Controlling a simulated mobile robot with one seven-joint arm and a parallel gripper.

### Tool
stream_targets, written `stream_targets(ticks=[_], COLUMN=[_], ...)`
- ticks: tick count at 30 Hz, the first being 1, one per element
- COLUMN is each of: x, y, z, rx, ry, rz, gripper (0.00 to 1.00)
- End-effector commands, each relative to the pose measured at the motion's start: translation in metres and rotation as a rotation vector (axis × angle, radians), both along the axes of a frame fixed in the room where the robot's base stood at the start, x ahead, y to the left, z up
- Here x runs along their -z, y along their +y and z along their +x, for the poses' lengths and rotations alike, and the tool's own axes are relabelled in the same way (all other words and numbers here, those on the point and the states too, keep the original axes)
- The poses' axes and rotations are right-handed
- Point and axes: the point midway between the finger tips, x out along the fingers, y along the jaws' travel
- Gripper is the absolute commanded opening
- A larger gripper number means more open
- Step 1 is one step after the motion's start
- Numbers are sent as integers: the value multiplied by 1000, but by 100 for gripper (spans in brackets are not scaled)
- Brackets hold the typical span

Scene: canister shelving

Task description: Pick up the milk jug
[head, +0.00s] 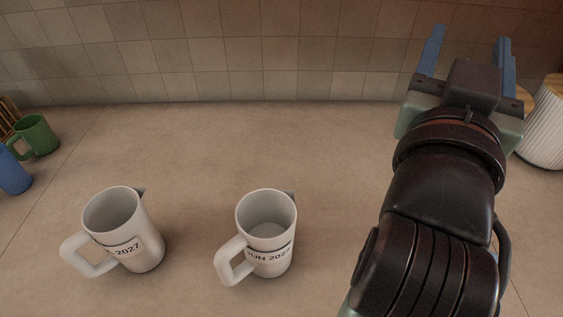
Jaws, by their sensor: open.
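Two similar white jugs with handles and printed date labels stand upright on the counter, and I cannot tell which one the task means. The left jug (145,235) has its handle toward the lower left; its label is partly hidden by the handle and ends in "2027". The middle jug (277,225) has its handle at the lower left, and its label seems to read "JUN 2027". My gripper (469,48), with blue fingers, is open and empty at the upper right, apart from both jugs.
A green mug (40,136) and a blue mug (14,174) stand at the far left edge. A white ribbed canister (546,125) with a wooden lid is at the right, close beside my gripper. The tiled wall (230,55) bounds the counter (200,150) behind. The counter between jugs and wall is clear.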

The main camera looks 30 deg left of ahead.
Motion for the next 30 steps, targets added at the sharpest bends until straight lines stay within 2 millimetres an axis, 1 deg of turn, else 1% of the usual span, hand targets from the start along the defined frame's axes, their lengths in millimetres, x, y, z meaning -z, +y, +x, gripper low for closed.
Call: stream_targets(ticks=[1,6,8,10,11,13,14,17,18,19,21,24,27,30], x=[-18,-13,-7,3,10,29,40,84,105,120,146,167,177,190], y=[5,24,33,46,53,71,80,112,123,129,137,140,139,142], z=[3,8,6,1,-2,-16,-25,-72,-99,-120,-162,-205,-226,-230], rx=[-10,-58,-83,-123,-146,-211,-245,-404,-486,-548,-675,-803,-870,-887], ry=[45,217,289,383,428,547,603,812,903,962,1070,1165,1208,1221], rz=[-8,-53,-78,-114,-134,-193,-224,-365,-436,-488,-596,-701,-753,-765], gripper=[62,62,62,62,62,62,62,62,62,62,62,62,62,62])
